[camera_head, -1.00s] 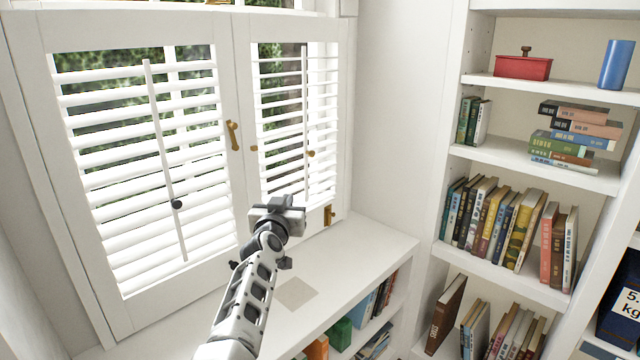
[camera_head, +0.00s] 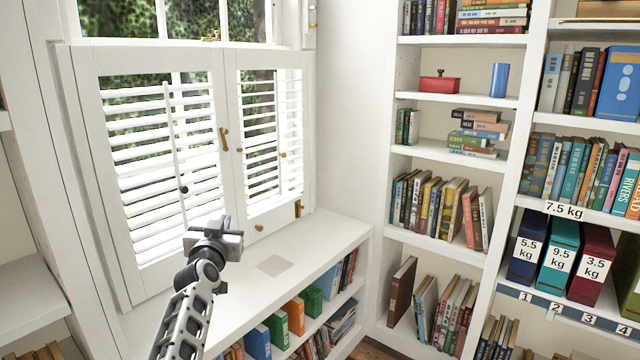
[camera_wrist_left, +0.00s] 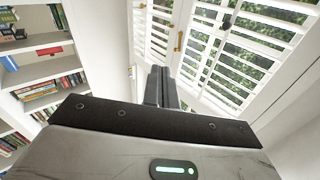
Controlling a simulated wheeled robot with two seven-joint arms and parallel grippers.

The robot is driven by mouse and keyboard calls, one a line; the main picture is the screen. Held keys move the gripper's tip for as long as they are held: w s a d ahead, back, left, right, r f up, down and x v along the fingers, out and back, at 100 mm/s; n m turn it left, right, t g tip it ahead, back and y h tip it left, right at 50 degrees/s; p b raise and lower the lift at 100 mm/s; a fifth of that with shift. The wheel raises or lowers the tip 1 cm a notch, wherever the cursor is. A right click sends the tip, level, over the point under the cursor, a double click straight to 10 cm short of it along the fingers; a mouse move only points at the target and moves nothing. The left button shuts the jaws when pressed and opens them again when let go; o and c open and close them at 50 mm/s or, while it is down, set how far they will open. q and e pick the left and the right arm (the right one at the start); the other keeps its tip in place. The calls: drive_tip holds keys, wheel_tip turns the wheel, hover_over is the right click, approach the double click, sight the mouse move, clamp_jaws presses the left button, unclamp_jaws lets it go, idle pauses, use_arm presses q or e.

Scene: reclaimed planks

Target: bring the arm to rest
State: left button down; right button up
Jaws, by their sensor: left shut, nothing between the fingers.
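My left arm comes up from the bottom of the head view, and its gripper (camera_head: 222,232) is in front of the shutters, above the sill-height white shelf top. The gripper is shut and empty. In the left wrist view its two dark fingers (camera_wrist_left: 161,88) lie together and point toward the shutters. The white louvred shutters (camera_head: 160,160) stand across the lower window with their slats tilted partly open. They also show in the left wrist view (camera_wrist_left: 205,50). No gap between the gripper and the shutters can be measured. My right gripper is in no view.
A low white bookcase (camera_head: 325,240) runs under the window, with a flat beige square (camera_head: 271,265) on top. Tall shelves (camera_head: 385,150) on the right hold books, a red box (camera_head: 439,83), a blue cylinder (camera_head: 499,80) and weight-labelled binders (camera_head: 527,257). The bookcase top is mostly clear.

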use_arm(q)
drive_tip(key=s+a+r+m+t+h, duration=0.15)
drive_tip(key=s+a+r+m, duration=0.25)
drive_tip(key=s+a+m, duration=0.55)
drive_tip(key=w+a+f+n+g+y, duration=0.3)
drive_tip(key=a+f+n, duration=0.1)
drive_tip(key=n, duration=0.4)
drive_tip(key=s+d+f+g+h, duration=0.1)
drive_tip(key=s+d+f, duration=0.2)
drive_tip(key=s+f, duration=0.3)
drive_tip(key=s+d+f+m+g+h, duration=0.1)
drive_tip(key=s+d+f, duration=0.25)
drive_tip(key=f, duration=0.35)
drive_tip(key=s+d+f+g+h, duration=0.1)
drive_tip(key=s+d+f, duration=0.3)
drive_tip(key=f, duration=0.3)
drive_tip(key=s+d+f+g, duration=0.1)
drive_tip(key=s+d+f, duration=0.2)
drive_tip(key=s, duration=0.5)
drive_tip(key=s+d+f+g+h, duration=0.1)
drive_tip(key=s+d+f, duration=0.2)
drive_tip(key=s, duration=0.5)
drive_tip(key=s+d+f+g, duration=0.2)
drive_tip(key=s+d+f, duration=0.1)
drive_tip(key=s, duration=0.6)
drive_tip(key=shift+f+n+h, duration=0.35)
drive_tip(key=shift+f+n, duration=0.1)
drive_tip(key=shift+f, duration=0.05)
drive_tip(key=shift+s, duration=0.1)
